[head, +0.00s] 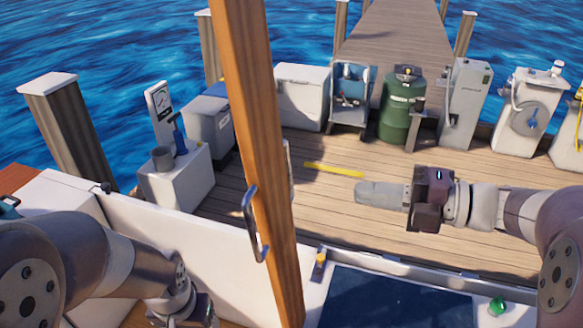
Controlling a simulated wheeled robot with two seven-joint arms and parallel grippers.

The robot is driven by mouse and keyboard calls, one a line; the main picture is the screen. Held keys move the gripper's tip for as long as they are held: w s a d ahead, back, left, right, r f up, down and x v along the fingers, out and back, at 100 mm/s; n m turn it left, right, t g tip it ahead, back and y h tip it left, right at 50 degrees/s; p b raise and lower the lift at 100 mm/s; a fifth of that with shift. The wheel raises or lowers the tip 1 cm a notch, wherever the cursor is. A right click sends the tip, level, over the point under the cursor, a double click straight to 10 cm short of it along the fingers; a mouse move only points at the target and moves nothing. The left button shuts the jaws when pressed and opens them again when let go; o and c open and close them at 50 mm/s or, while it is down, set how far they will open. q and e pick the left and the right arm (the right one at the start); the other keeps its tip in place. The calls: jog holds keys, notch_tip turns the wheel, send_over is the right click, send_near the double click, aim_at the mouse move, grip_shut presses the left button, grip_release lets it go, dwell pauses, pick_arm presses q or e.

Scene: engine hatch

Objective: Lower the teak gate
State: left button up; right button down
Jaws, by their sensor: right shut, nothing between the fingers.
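The teak gate (262,130) stands raised as a tall wooden panel, seen almost edge-on, running from the top edge to the bottom edge of the head view. A metal handle (250,222) is on its left face. Part of another metal fitting shows at its right side. My right gripper (362,192) is shut and empty, to the right of the gate and apart from it, with its fingers pointing left. My left arm reaches in at the lower left. Its wrist is at the bottom edge, and the left fingers are out of sight.
A white bulwark (175,240) runs along the near side, with a yellow-topped fitting (319,263) and a dark blue panel (395,300) right of the gate. A green knob (497,306) is at lower right. Beyond lies a plank dock with a green tank (401,112) and several machines.

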aim_at(273, 181)
jog(key=p+x, duration=0.5)
jog(key=x, duration=0.7)
jog(key=shift+w+a, duration=0.15)
jog(key=shift+a, duration=0.05)
jog(key=shift+w+a+f, duration=0.1)
jog(key=shift+a+f, duration=0.05)
jog(key=shift+a, duration=0.35)
jog(key=shift+p, duration=0.3)
